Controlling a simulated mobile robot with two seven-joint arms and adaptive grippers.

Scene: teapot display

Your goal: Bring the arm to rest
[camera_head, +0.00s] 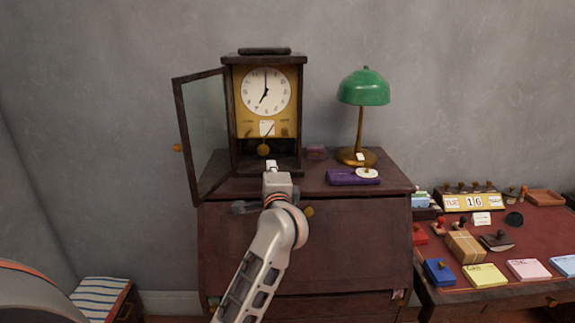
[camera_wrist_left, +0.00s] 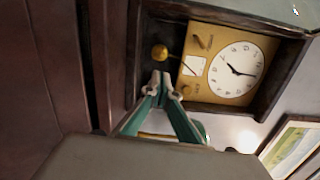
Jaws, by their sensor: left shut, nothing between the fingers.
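My left gripper (camera_head: 271,166) is in front of the lower part of a dark wooden clock (camera_head: 236,142) in the head view. Its fingers are shut and empty. In the left wrist view the shut fingertips (camera_wrist_left: 160,78) appear close to the brass pendulum bob (camera_wrist_left: 160,53); I cannot tell whether they touch. The bob also shows in the head view (camera_head: 263,149), just above the gripper. The clock's glass door (camera_head: 203,130) stands open to the left. The white dial (camera_head: 265,92) shows about seven o'clock. My right gripper is not in view.
The clock stands on a dark wooden cabinet (camera_head: 335,240). A green lamp (camera_head: 363,87) and a purple box (camera_head: 345,178) stand to its right. A lower desk (camera_head: 440,290) at right holds a calendar (camera_head: 473,202), stamps and paper pads. A striped box (camera_head: 100,292) is at lower left.

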